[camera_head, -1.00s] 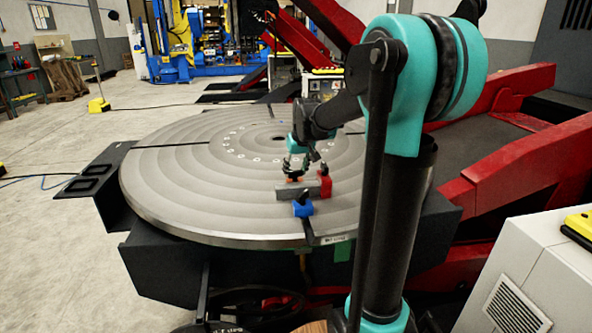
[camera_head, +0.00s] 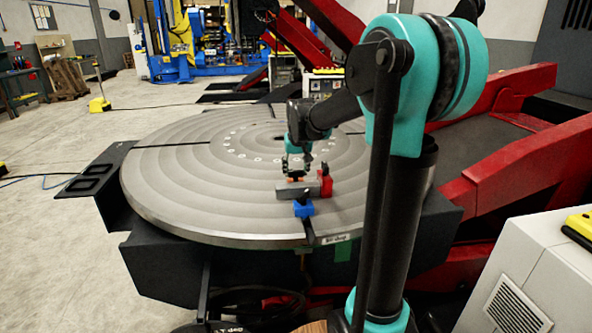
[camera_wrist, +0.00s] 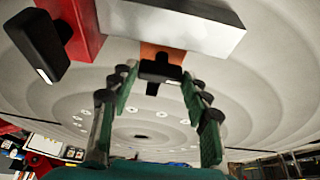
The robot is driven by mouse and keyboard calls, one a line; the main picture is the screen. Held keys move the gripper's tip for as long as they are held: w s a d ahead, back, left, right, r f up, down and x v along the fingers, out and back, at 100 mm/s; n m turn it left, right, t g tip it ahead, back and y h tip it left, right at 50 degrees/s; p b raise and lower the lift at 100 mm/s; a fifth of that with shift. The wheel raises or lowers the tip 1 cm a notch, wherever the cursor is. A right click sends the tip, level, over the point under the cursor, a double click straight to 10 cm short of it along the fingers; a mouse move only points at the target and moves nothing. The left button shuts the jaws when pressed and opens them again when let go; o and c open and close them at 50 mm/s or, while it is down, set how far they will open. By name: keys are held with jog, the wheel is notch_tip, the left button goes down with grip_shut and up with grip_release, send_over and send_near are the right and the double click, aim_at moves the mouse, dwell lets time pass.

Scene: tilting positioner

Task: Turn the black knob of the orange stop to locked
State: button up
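The orange stop (camera_wrist: 160,50) sits against the far side of a grey metal bar on the round table; in the head view only a sliver of it shows (camera_head: 296,179). Its black knob (camera_wrist: 160,70) points toward my gripper in the wrist view. My gripper (camera_wrist: 157,80) is open, with one green-padded finger on each side of the knob. A small gap shows at the left fingertip; whether the right one touches is unclear. In the head view my gripper (camera_head: 297,170) is low over the stop and hides the knob.
The grey bar (camera_head: 291,190) lies beside the orange stop. A red stop (camera_head: 326,184) with a black knob (camera_wrist: 40,45) stands at its right end in the head view. A blue stop (camera_head: 303,210) is on its near side. The table (camera_head: 190,190) is otherwise largely clear.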

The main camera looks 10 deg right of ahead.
jog(key=o, duration=0.3)
jog(key=v, duration=1.2)
jog(key=shift+s, duration=0.1)
